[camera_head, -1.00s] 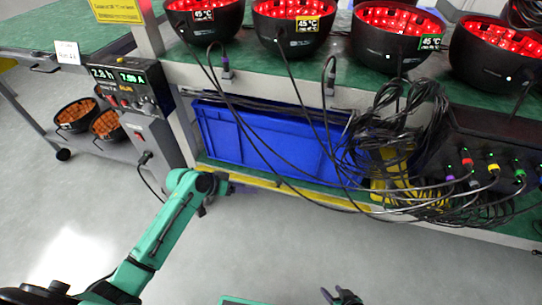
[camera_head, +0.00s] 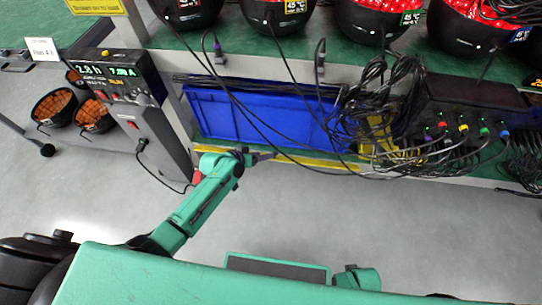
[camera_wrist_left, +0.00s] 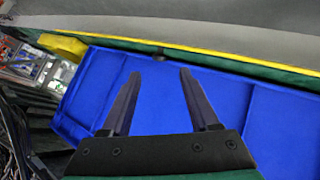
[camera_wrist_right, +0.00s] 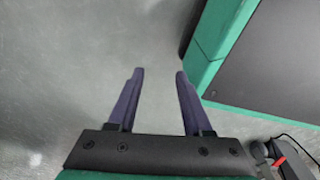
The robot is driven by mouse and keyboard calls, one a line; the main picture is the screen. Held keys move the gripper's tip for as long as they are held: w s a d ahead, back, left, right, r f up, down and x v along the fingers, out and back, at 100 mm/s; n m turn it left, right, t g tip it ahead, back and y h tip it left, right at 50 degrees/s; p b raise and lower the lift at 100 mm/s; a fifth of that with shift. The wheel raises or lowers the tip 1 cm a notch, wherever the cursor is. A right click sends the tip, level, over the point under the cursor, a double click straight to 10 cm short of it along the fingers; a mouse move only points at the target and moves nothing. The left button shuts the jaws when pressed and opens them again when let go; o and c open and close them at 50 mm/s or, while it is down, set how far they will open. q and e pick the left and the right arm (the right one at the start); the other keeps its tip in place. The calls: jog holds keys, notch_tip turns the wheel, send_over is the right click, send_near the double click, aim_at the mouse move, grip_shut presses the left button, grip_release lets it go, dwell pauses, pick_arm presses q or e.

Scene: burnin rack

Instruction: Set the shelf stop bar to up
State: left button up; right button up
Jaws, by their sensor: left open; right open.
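The shelf stop bar seems to be the yellow strip (camera_head: 318,162) along the front edge of the lower shelf, low in front of the blue bin (camera_head: 262,117). In the left wrist view a yellow strip (camera_wrist_left: 225,56) also crosses above the bin. My left gripper (camera_head: 264,157) is at the strip's left part in the head view; contact cannot be told. Its fingers (camera_wrist_left: 158,80) are open and empty, with the blue bin behind them. My right gripper (camera_wrist_right: 158,75) is open and empty over the grey floor, seen only in its wrist view.
Black cables (camera_head: 385,115) hang over the bin's right side and the shelf edge. A control box with lit displays (camera_head: 120,75) stands left of the bin. A small red piece (camera_head: 197,176) is beside my left wrist. The floor in front is clear.

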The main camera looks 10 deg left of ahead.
aim_at(275, 154)
pick_arm(q)
jog(key=b+x, duration=0.2)
jog(key=x, duration=0.4)
jog(key=shift+w+d+f, duration=0.1)
grip_shut()
jog(key=shift+w+r+g, duration=0.4)
jog(key=shift+w+g, duration=0.25)
jog(key=shift+g, duration=0.05)
jog(key=shift+w+f+n+g+b, duration=0.25)
jog(key=shift+w+n+g+b, duration=0.3)
jog(key=shift+g+b, duration=0.6)
jog(key=shift+w+r+g+b, duration=0.3)
jog(key=shift+g+b, duration=0.35)
jog(key=shift+b, duration=0.45)
pick_arm(e)
jog(key=w+a+r, duration=0.3)
jog(key=w+r, duration=0.6)
jog(key=r, duration=0.3)
jog(key=shift+a+y, duration=0.3)
jog(key=shift+a, duration=0.05)
